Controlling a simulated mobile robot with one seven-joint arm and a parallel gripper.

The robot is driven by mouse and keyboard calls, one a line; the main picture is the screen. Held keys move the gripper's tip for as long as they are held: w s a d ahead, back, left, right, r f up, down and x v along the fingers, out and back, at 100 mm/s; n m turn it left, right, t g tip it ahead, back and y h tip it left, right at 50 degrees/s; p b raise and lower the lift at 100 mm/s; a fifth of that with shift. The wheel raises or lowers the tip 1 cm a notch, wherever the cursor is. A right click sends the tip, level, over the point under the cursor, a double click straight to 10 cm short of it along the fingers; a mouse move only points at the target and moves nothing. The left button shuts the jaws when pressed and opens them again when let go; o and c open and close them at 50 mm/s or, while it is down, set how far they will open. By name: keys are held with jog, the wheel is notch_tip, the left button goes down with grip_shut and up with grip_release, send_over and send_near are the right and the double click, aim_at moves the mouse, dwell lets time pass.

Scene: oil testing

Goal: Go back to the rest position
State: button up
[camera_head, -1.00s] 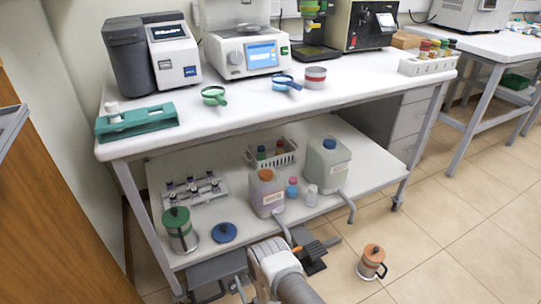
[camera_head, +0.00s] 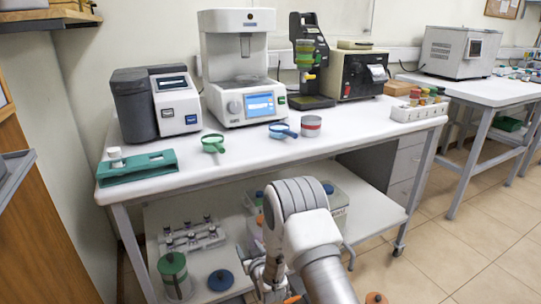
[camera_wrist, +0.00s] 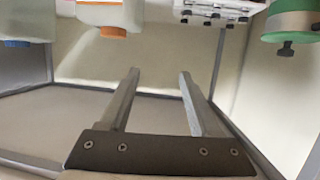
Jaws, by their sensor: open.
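My gripper (camera_wrist: 158,76) is open in the wrist view, with its two fingers apart and nothing between them. In the head view my arm reaches up in front of the lower shelf, and the fingertips cannot be made out there. The wrist view looks upside down. It shows a jug with an orange cap (camera_wrist: 113,31) and a jug with a blue cap (camera_wrist: 17,43), both beyond the fingers and apart from them. A vial rack (camera_wrist: 215,8) and a green-lidded jar (camera_wrist: 292,24) stand to the right in that view.
The white bench (camera_head: 340,148) carries lab machines, a green tray (camera_head: 137,170), a green ring clamp (camera_head: 213,142), a blue ring clamp (camera_head: 280,131) and a red-and-white tin (camera_head: 311,126). A blue lid (camera_head: 221,280) lies on the lower shelf. Floor (camera_head: 470,245) is open at right.

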jog(key=d+r+g+h, duration=0.1)
jog(key=d+r, duration=0.2)
jog(key=r, duration=0.4)
jog(key=d+r+g+h, duration=0.1)
jog(key=d+r, duration=0.2)
jog(key=r, duration=0.5)
jog(key=s+d+r+m+g+h, duration=0.1)
jog(key=s+d+r, duration=0.2)
jog(key=s+r, duration=0.15)
jog(key=s+d+r+m+g, duration=0.1)
jog(key=s+d+r, duration=0.25)
jog(key=r, duration=0.25)
jog(key=s+d+r+m+g+h, duration=0.1)
jog(key=s+d+r, duration=0.2)
jog(key=s, duration=0.7)
jog(key=s+d+r+g, duration=0.2)
jog(key=s+d, duration=0.1)
jog(key=s, duration=0.7)
jog(key=s+d+r+m+g+h, duration=0.1)
jog(key=s+d+r, duration=0.2)
jog(key=s, duration=0.7)
notch_tip(320, 180, up, 24)
jog(key=p, duration=2.4)
jog(key=shift+s+a+f, duration=0.25)
jog(key=shift+s, duration=0.05)
